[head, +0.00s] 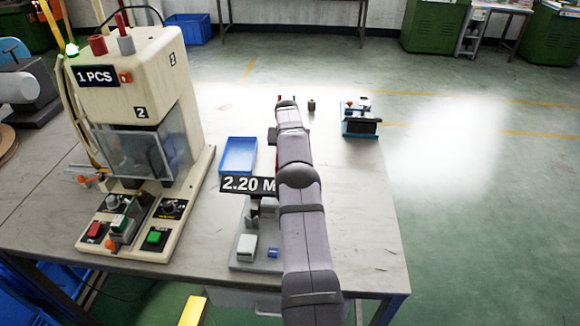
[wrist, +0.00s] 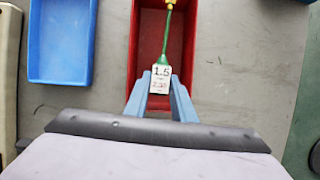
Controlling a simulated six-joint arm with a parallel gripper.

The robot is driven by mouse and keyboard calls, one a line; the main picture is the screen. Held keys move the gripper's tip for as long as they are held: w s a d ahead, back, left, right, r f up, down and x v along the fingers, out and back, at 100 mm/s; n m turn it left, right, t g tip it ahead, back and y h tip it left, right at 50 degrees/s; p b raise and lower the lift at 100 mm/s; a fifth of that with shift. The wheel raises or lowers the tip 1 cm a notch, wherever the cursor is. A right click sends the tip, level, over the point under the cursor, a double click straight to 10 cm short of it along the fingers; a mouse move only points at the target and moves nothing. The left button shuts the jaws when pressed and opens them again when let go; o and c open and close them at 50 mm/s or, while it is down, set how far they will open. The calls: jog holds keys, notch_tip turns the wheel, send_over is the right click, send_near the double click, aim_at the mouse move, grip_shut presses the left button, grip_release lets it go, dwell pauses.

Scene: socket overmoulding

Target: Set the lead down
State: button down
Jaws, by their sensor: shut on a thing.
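My gripper (wrist: 160,88) is shut on the lead in the wrist view, its two blue-grey fingers on either side of a white tag that reads 1.5 with a smaller line below. The green lead (wrist: 168,35) runs from the tag toward the top edge and has a yellow part at its far end. The lead is over a red tray (wrist: 148,45); I cannot tell whether it touches the tray floor. In the head view my arm hides the lead and most of the red tray.
A blue tray (wrist: 60,45) lies left of the red one; it also shows in the head view (head: 238,155). A cream press (head: 140,75) stands on the left of the table (head: 350,220). A small blue device (head: 360,122) sits at the back right. The table's right side is mostly clear.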

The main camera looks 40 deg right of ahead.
jog(key=shift+f+p, duration=0.5)
jog(key=shift+f, duration=1.95)
jog(key=shift+f, duration=0.15)
jog(key=c, duration=1.5)
grip_release()
jog(key=shift+v, duration=0.85)
jog(key=b+v, duration=0.2)
jog(key=v, duration=0.8)
jog(key=shift+r, duration=0.3)
